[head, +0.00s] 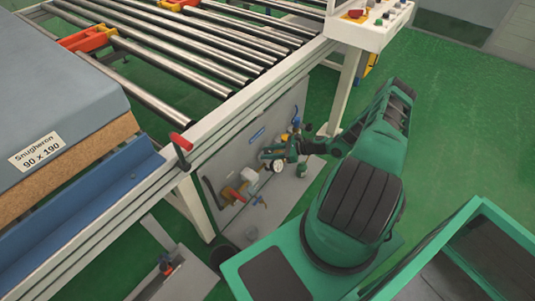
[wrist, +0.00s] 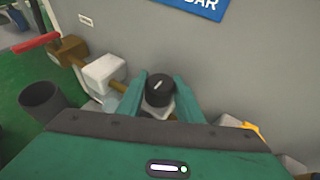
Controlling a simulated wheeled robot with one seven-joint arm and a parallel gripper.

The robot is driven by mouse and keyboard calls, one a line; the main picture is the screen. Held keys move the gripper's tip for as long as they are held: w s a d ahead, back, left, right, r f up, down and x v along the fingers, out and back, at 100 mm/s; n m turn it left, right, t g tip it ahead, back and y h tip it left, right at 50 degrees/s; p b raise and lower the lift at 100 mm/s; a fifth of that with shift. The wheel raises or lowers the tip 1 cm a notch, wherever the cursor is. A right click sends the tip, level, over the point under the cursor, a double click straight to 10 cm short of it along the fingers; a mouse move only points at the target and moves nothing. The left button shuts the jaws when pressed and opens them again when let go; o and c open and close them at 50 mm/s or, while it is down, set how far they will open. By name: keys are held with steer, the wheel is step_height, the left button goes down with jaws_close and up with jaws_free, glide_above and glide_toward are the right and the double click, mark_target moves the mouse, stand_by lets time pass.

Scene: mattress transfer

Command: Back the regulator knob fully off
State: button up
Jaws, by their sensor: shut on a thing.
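The regulator knob (wrist: 160,90) is a black round knob with a white pointer line on its top, at the middle of the wrist view. My gripper (wrist: 159,95) has its two green fingers on either side of the knob and is shut on it. The regulator body below the knob is mostly hidden by my gripper. In the head view, my green arm reaches down to the panel, and my gripper (head: 279,155) is at the regulator assembly there. The knob itself cannot be made out in the head view.
A white block (wrist: 104,72) and a brass valve with a red lever (wrist: 36,44) sit left of the knob. A dark cup (wrist: 43,101) stands nearby. The grey panel (head: 262,128) is below the roller conveyor (head: 190,55). A mattress (head: 55,100) lies at left.

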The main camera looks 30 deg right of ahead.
steer(key=shift+w+d, duration=0.1)
steer(key=shift+d, duration=0.05)
steer(key=o, duration=1)
steer(key=shift+o, duration=0.2)
steer(key=m+t+h, duration=0.2)
steer(key=m, duration=0.1)
steer(key=m+t+h, duration=0.1)
steer(key=m+h, duration=0.1)
steer(key=h, duration=0.1)
steer(key=shift+a+m+t+h, duration=0.2)
steer(key=shift+m+t+h, duration=0.1)
steer(key=shift+m+t, duration=0.1)
steer(key=v, duration=1.1)
steer(key=shift+r, duration=0.15)
